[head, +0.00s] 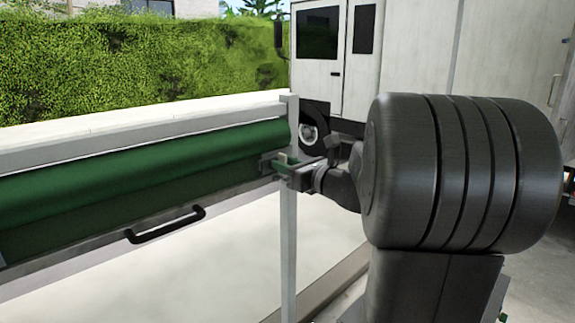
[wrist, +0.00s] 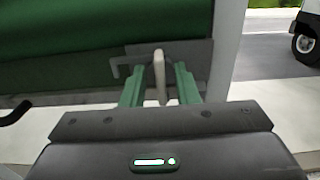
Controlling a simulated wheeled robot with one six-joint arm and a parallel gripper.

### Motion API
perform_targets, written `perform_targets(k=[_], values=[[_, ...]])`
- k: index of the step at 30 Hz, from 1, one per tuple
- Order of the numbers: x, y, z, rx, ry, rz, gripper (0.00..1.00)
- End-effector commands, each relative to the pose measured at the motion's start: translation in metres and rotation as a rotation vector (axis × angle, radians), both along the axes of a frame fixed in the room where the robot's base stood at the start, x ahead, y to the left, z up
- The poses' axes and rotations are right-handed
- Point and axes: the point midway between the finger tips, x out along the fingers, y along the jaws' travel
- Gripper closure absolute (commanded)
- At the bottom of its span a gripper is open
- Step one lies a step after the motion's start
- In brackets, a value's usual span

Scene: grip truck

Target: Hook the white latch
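The white latch (wrist: 160,76) is a slim upright piece in the wrist view, in front of a grey plate (wrist: 196,56) at the end of the green roll. My gripper (wrist: 159,88) has two green fingers, one on each side of the latch. A gap shows on both sides, so the gripper is open and not touching it. A small grey hook-shaped bracket (wrist: 120,68) is left of the latch. In the head view my gripper (head: 286,163) is at the right end of the roll, by the post. The latch is too small to make out there.
The green roll (head: 150,165) lies along a pale frame with a black handle (head: 166,225) on its lower bar. A pale upright post (head: 289,220) stands beside my gripper. A white truck (head: 335,60) and a hedge (head: 130,60) are behind.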

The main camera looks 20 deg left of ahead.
Motion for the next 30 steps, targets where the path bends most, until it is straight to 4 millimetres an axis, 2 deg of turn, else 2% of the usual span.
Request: perform_targets(k=[1, 3, 4, 17, 30], values=[[0.0001, -0.0001, 0.0000, 0.000, 0.000, 0.000, 0.83], [0.0000, -0.0002, -0.0001, 0.000, 0.000, 0.000, 0.97], [0.0000, -0.0002, -0.0001, 0.000, 0.000, 0.000, 1.00], [-0.0004, -0.0002, -0.0028, -0.021, -0.051, 0.000, 1.00], [-0.0027, 0.0009, -0.0066, -0.150, -0.367, 0.001, 1.00]])
